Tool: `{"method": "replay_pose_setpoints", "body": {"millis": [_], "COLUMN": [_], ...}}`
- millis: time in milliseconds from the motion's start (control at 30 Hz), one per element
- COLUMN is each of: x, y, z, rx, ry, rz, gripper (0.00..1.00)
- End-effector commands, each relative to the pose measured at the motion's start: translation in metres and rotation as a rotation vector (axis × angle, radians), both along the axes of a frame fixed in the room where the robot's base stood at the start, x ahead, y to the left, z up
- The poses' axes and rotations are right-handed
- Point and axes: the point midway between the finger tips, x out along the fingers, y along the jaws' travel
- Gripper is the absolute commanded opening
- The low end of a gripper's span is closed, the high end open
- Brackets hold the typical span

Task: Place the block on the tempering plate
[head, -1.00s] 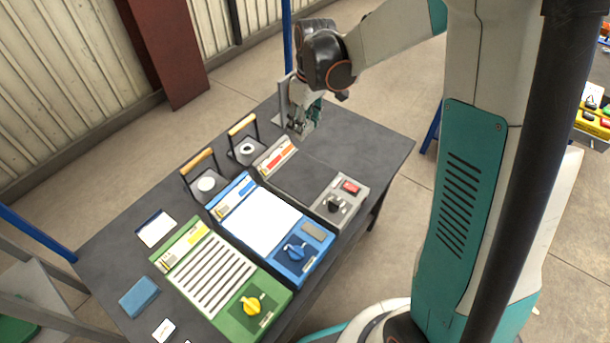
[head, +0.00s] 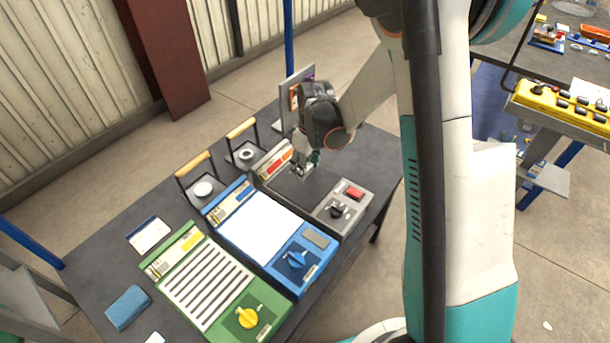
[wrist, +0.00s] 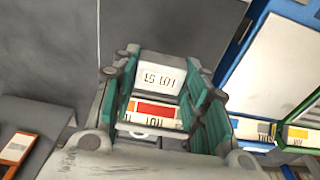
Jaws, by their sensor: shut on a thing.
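My gripper (head: 303,172) is above the back of the dark-topped grey unit, near its red-and-white label panel (head: 272,160). In the wrist view its green-lined fingers (wrist: 165,97) are shut on a light grey block (wrist: 162,74) marked "LOT 15", seen upside down. The block is hardly visible in the head view. Three plate units stand in a row: the dark-topped grey one (head: 314,188), a blue one with a white top (head: 256,224), and a green one with a slotted top (head: 208,284). I cannot read which is the tempering plate.
Two wooden-handled stands (head: 200,184) (head: 244,150) are behind the units. A blue block-shaped item (head: 128,307) and a white card (head: 149,236) lie at the left. An upright board (head: 291,98) stands behind my gripper. The table's right back corner is bare.

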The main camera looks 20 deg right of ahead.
Motion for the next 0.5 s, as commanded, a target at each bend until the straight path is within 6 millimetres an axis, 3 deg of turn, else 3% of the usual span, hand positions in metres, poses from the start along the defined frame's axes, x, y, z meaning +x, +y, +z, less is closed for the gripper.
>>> {"method": "replay_pose_setpoints", "body": {"millis": [233, 500], "x": [0.000, 0.000], "y": [0.000, 0.000], "z": [-0.036, -0.037], "rx": [0.000, 0.000], "ry": [0.000, 0.000], "rz": [0.000, 0.000], "gripper": [0.01, 0.01]}}
